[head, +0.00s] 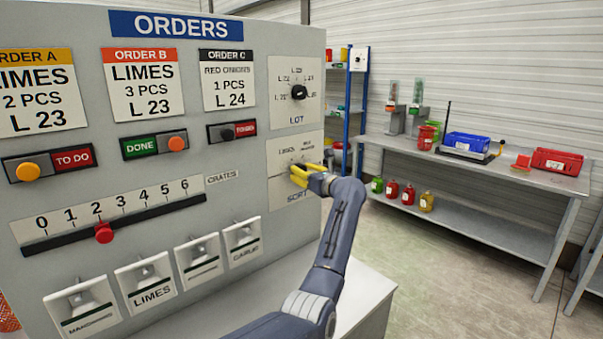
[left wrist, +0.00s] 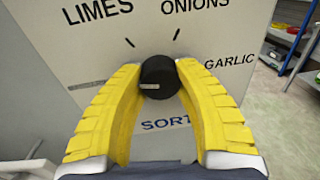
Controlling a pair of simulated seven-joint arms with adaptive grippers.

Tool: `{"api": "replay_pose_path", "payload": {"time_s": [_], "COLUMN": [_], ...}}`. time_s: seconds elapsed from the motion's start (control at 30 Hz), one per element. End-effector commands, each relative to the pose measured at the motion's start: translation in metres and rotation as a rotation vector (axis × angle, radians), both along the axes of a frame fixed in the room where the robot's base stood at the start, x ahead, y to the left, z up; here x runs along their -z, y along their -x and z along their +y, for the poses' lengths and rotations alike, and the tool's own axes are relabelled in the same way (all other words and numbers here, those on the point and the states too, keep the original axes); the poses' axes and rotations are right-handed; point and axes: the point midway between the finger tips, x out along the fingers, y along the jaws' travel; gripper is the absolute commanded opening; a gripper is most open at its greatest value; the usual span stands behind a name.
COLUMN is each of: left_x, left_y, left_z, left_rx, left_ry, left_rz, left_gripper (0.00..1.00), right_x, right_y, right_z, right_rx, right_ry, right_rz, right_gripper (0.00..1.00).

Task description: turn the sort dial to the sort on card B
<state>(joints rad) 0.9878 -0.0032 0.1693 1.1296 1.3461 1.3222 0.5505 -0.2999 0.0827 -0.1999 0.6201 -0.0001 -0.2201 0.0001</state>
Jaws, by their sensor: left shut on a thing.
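The black sort dial (left wrist: 158,77) sits on the plate marked SORT (head: 300,193). In the left wrist view its white mark points left, with LIMES at upper left, ONIONS at upper right and GARLIC at right. No label shows at far left. My left gripper (head: 297,173) has its yellow fingers on both sides of the dial and is shut on it; the fingers also show in the left wrist view (left wrist: 158,80). Card B (head: 143,85) reads LIMES, 3 PCS, L 23. My right gripper is in neither view.
The lot dial (head: 299,92) is just above the sort plate. A red slider knob (head: 104,232) and several labelled dispensers (head: 146,283) are on the panel to the left. A workbench (head: 480,165) with bins stands clear at right.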

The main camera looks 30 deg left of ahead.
Motion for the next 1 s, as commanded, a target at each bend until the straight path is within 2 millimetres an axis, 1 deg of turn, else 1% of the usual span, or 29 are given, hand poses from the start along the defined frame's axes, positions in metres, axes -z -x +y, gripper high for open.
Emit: {"api": "replay_pose_path", "payload": {"time_s": [0.3, 0.6, 0.8, 1.0], "left_x": [0.0010, 0.0008, 0.0002, -0.0001], "left_y": [0.0002, 0.0004, 0.0006, 0.0006], "left_z": [0.0001, 0.0005, 0.0009, 0.0010], "left_rx": [0.000, 0.000, -0.001, -0.001], "left_ry": [-0.081, -0.155, -0.191, -0.215], "left_rz": [0.286, 0.533, 0.654, 0.732], "left_gripper": [0.03, 0.03, 0.03, 0.03], "right_x": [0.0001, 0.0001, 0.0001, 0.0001], "right_y": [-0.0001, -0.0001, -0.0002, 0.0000], "right_z": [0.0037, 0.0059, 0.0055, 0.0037], "right_rx": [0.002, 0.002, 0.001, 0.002], "right_ry": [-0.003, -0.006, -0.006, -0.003], "right_rz": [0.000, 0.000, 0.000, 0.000], "right_gripper": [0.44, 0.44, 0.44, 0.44]}}
